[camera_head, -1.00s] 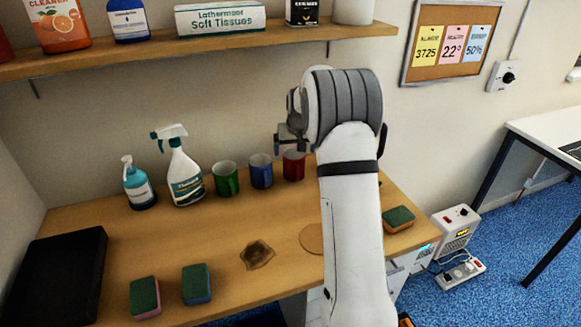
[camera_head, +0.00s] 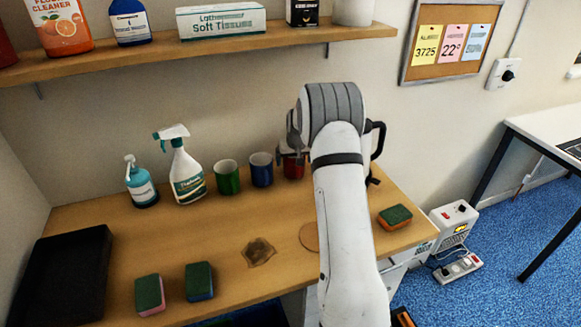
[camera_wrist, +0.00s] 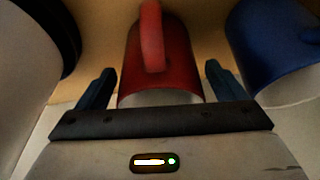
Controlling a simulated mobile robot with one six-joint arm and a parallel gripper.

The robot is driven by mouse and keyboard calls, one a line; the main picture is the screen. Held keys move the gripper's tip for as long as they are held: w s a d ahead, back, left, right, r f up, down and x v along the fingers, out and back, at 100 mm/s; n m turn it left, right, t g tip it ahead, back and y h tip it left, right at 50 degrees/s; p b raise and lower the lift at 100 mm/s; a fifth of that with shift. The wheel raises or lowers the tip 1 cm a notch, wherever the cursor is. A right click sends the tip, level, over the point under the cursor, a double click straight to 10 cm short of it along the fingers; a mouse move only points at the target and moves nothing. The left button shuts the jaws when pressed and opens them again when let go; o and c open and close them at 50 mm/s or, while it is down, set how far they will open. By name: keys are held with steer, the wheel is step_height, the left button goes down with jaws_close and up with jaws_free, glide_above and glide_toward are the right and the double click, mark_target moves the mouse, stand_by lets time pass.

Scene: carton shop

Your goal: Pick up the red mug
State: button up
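The red mug (camera_head: 294,170) stands at the right end of the mug row at the back of the wooden counter, partly covered by my gripper (camera_head: 292,149). In the wrist view the red mug (camera_wrist: 172,75) lies between my two fingers (camera_wrist: 160,85), with its red handle towards the top of the picture. The fingers are apart, one on each side of the mug, with narrow gaps showing. My gripper looks open around it. The fingertips are hard to make out in the head view.
A blue mug (camera_head: 261,170) stands close left of the red one, with a green mug (camera_head: 227,177) beyond it. A black-handled object (camera_head: 377,140) stands right, partly behind my arm. The shelf (camera_head: 230,45) is above. Sponges and a brown stain (camera_head: 258,252) are nearer.

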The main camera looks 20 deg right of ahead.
steer(key=c, duration=1.1)
